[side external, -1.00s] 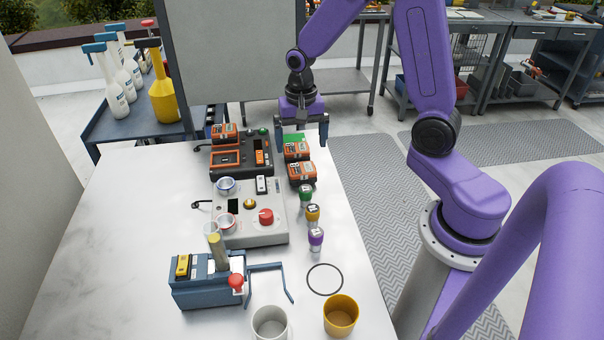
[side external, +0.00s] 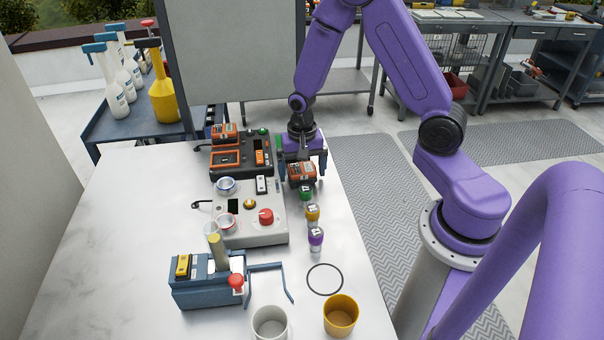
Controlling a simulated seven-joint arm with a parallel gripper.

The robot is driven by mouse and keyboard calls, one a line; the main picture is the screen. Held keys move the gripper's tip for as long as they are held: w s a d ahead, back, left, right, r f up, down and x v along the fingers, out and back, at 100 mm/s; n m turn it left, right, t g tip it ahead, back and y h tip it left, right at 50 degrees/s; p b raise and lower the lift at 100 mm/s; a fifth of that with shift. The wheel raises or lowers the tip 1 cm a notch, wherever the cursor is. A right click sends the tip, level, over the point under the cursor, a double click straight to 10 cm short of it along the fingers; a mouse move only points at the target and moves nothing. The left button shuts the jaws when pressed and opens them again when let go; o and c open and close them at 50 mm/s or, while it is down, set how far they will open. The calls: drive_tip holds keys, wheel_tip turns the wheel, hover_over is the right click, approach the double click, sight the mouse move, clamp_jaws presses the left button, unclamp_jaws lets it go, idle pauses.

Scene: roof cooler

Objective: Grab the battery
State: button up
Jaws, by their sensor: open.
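Three orange-and-black batteries are in this work area, though only two show clearly. One battery (side external: 225,133) sits at the back of the dark charger (side external: 242,170). Another battery (side external: 302,174) lies on the table to the right of the charger. A third, just behind it with a green patch beside it, is now hidden by my gripper. My gripper (side external: 301,168) is open and points down, low over these two table batteries, with one finger on each side. Whether its fingers touch either battery cannot be told.
A grey control box (side external: 250,215) stands in front of the charger. Green, yellow and purple knobbed pieces (side external: 312,213) line its right side. A blue device with a crank (side external: 205,280), a white cup (side external: 269,322) and a yellow cup (side external: 341,316) are nearer. The table's left side is clear.

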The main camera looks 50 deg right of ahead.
drive_tip(key=c, duration=1.2)
drive_tip(key=shift+r, duration=0.15)
drive_tip(key=shift+w+r, duration=0.1)
drive_tip(key=shift+r, duration=0.5)
drive_tip(key=shift+s+a+r, duration=0.25)
drive_tip(key=shift+s+r, duration=1.65)
drive_tip(key=shift+s, duration=0.45)
drive_tip(key=shift+s+a+r, duration=0.2)
drive_tip(key=shift+s+r, duration=1.7)
drive_tip(key=shift+s, duration=0.45)
drive_tip(key=shift+s+a+r, duration=0.25)
drive_tip(key=shift+s+r, duration=1.65)
drive_tip(key=shift+s, duration=0.45)
